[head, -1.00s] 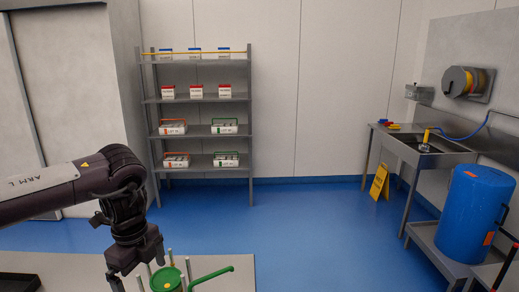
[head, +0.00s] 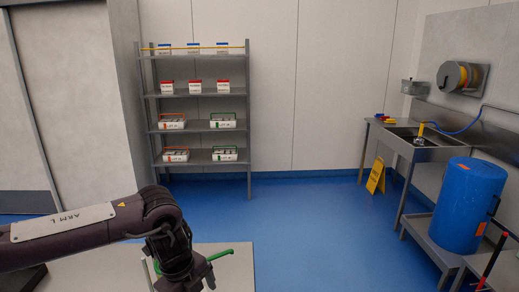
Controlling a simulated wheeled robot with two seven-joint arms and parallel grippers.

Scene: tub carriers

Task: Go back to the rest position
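My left arm comes in from the left, low in the head view. Its gripper (head: 193,284) points down at the bottom edge, over the pale worktop (head: 105,269). The fingertips are cut off or dark, so I cannot tell whether it is open or shut. A green handle (head: 220,255) shows just to the right of the gripper, and the rest of that object is mostly hidden behind my wrist. I cannot tell whether the gripper touches it. My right gripper is not in view.
A grey shelf rack (head: 201,123) with carriers and small boxes stands at the back wall. A steel sink bench (head: 419,150), a yellow floor sign (head: 376,176) and a blue drum (head: 467,206) on a cart are at the right. The blue floor (head: 310,225) between is clear.

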